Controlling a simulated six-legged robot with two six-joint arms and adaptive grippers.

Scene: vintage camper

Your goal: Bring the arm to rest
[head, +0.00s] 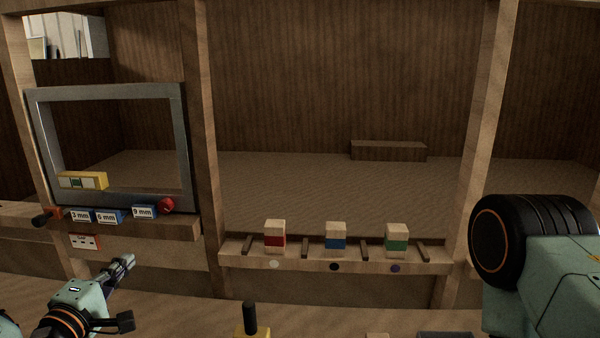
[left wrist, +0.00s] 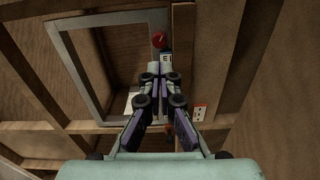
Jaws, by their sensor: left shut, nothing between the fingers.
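My left gripper (head: 124,264) is low at the left in the head view, in front of the wooden frame and below the shelf with the labelled blocks. In the left wrist view its fingers (left wrist: 153,76) are together and empty, pointing toward the grey window frame (left wrist: 72,50). My right arm shows at the right edge of the head view as a large dark joint and a pale green link. The right gripper is not visible.
The left shelf (head: 150,229) carries size-labelled blocks, a red knob (head: 166,205) and a screwdriver-like tool (head: 45,218). A black-handled yellow object (head: 251,320) stands at bottom centre.

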